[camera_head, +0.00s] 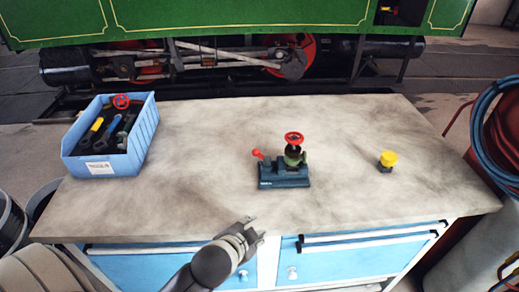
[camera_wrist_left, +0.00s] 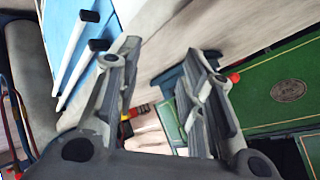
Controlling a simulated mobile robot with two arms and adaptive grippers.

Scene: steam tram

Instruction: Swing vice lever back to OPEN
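The small blue-grey vice (camera_head: 285,180) stands on the bench top, right of its middle. Its lever (camera_head: 258,155) ends in a red knob and sticks up and out at the vice's left side. A red knob shows past the right finger. My right gripper is not in view.
A blue bin (camera_head: 88,168) with tools and a red wheel stands at the bench's left. A yellow-topped dark piece (camera_head: 388,160) stands right of the vice. Bench top (camera_head: 210,150) between bin and vice is clear. Blue drawers (camera_head: 340,262) are below; the green tram (camera_head: 200,20) is behind.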

